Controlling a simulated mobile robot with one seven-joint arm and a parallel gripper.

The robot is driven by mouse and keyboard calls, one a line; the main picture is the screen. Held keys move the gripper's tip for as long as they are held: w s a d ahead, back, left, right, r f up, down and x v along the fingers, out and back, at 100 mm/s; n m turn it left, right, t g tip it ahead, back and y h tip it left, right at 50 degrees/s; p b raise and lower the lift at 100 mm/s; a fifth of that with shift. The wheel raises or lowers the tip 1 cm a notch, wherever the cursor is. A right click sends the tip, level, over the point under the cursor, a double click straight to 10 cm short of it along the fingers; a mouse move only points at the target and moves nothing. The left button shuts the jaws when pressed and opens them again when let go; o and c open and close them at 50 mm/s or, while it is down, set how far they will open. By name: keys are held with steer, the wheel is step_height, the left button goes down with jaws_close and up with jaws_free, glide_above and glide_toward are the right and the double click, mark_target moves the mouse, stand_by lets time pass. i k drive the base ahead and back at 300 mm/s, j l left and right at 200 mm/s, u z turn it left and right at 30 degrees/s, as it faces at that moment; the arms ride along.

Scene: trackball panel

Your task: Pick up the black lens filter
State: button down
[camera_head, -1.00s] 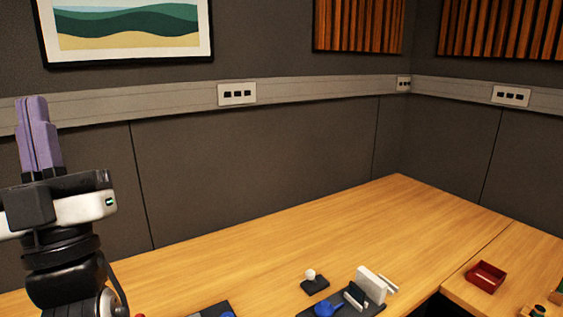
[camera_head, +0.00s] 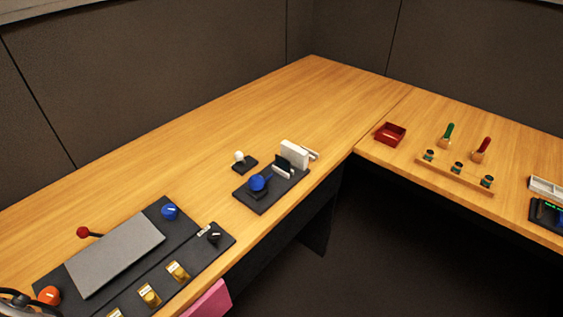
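I cannot pick out the black lens filter for certain. A small dark upright piece (camera_head: 283,163) stands beside a white block (camera_head: 295,154) at the far end of the black trackball panel (camera_head: 264,204); at this size I cannot tell what it is. A blue ball (camera_head: 258,183) sits in a dark round seat near the panel's other end. A small white ball (camera_head: 239,156) rests on a separate black base (camera_head: 245,166) just behind the panel. My gripper is out of view; only a dark part of my arm shows at the lower left corner.
A large control panel (camera_head: 172,229) with a grey plate, knobs and gold switches lies at the left front. A red tray (camera_head: 390,133) and a wooden rack (camera_head: 452,176) with screwdriver-like tools stand on the right desk. The back of the left desk is clear.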

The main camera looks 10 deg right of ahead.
mark_target(283, 164)
steer(key=i+l+u, duration=0.35)
steer(key=i+l, duration=0.2)
steer(key=l, duration=0.15)
steer(key=i+l+u, duration=0.2)
steer(key=l, duration=0.2)
steer(key=i, duration=0.05)
